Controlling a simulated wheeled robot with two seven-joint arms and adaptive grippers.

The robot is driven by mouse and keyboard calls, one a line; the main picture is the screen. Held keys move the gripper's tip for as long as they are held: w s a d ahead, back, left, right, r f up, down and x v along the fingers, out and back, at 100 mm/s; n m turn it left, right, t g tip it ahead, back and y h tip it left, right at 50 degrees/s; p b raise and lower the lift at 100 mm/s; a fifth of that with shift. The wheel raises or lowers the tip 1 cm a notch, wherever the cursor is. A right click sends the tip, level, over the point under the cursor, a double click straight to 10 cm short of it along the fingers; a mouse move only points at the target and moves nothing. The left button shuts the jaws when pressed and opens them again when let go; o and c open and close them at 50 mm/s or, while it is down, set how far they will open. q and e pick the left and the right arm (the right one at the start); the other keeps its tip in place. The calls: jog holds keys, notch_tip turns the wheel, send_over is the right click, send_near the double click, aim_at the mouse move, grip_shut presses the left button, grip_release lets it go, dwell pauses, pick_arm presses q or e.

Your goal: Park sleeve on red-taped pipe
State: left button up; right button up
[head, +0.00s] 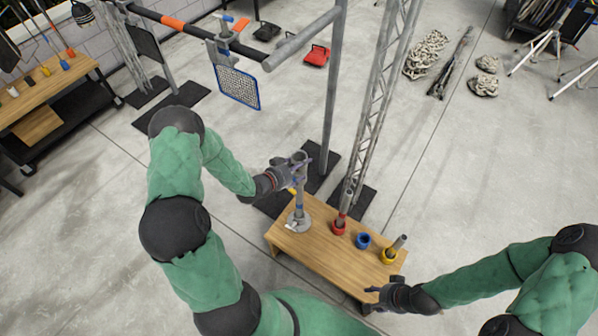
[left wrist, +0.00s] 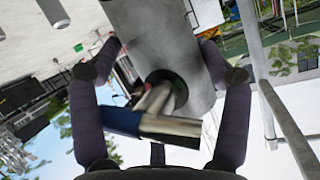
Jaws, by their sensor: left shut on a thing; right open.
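My left gripper (head: 283,174) is shut on the grey sleeve (head: 299,160) near the top of an upright post on the bench. A short grey pipe (head: 347,198) with red low down stands in a red holder (head: 339,228), right of the post. My right gripper (head: 376,296) is open and empty by the bench's near right corner.
A metal truss (head: 378,100) and frame post (head: 333,90) rise behind. An orange-banded overhead bar (head: 173,22) carries a mesh panel (head: 238,87).

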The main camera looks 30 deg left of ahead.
pick_arm(q)
jog(key=shift+r, duration=0.8)
jog(key=shift+w+d+r, duration=0.1)
jog(key=shift+r, duration=0.15)
jog(key=w+d+r+m+g+h+b, duration=0.1)
jog(key=w+d+r+m+h+b, duration=0.15)
jog(key=d, duration=0.65)
jog(key=w+d+r+m+h+b, duration=0.1)
jog(key=w+d+b, duration=0.2)
jog(key=d, duration=0.6)
jog(key=shift+n, duration=0.25)
jog(key=shift+s+f+b, duration=0.2)
jog(key=shift+f+b, duration=1.2)
jog(key=shift+f, duration=0.7)
jog(key=shift+f+b, duration=1.9)
jog(key=shift+f, duration=0.25)
jog(key=shift+f+b, duration=1.85)
jog(key=shift+f, duration=0.45)
jog(key=shift+f, duration=0.3)
